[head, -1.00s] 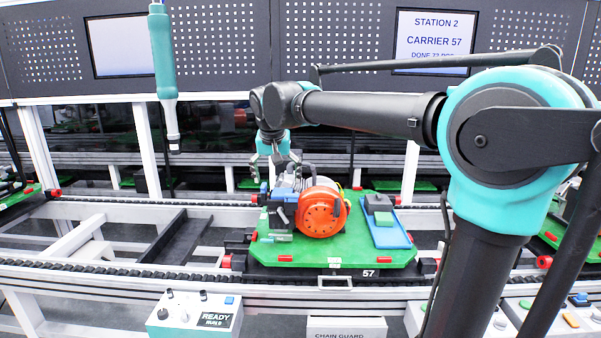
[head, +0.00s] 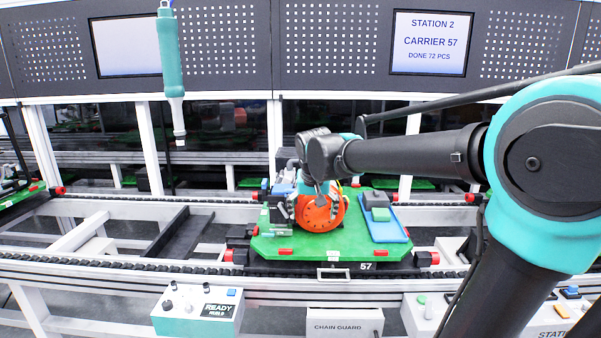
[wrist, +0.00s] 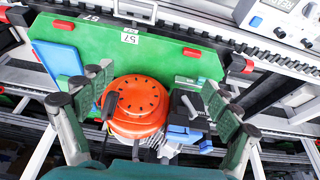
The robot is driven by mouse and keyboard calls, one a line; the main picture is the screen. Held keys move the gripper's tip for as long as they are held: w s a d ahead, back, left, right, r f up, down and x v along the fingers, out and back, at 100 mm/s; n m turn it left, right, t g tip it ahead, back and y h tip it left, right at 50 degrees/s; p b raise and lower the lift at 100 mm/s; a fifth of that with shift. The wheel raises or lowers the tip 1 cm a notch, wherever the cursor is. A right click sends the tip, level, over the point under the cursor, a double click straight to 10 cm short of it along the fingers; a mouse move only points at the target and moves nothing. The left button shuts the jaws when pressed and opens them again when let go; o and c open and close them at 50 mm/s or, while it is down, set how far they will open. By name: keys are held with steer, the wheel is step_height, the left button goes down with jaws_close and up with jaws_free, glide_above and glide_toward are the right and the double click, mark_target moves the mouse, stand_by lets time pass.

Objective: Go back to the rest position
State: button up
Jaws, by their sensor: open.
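An engine with an orange round housing (wrist: 137,100) stands on the carrier below the gripper. In the head view my wrist covers part of the orange housing (head: 322,216), and my fingers there are hard to make out.
A blue tray (head: 385,232) with a grey-and-green block (head: 377,207) lies on the carrier's right side. A teal hanging tool (head: 170,75) is at left. A control box (head: 197,312) and a chain guard box (head: 345,322) stand in front.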

steer(key=s+d+f, duration=0.7)
steer(key=s+f, duration=0.2)
steer(key=f, duration=0.1)
steer(key=s+d+f, duration=0.8)
steer(key=s+f, duration=0.2)
steer(key=shift+s+d+f, duration=0.15)
steer(key=shift+d+f, duration=0.15)
steer(key=shift+f, duration=0.1)
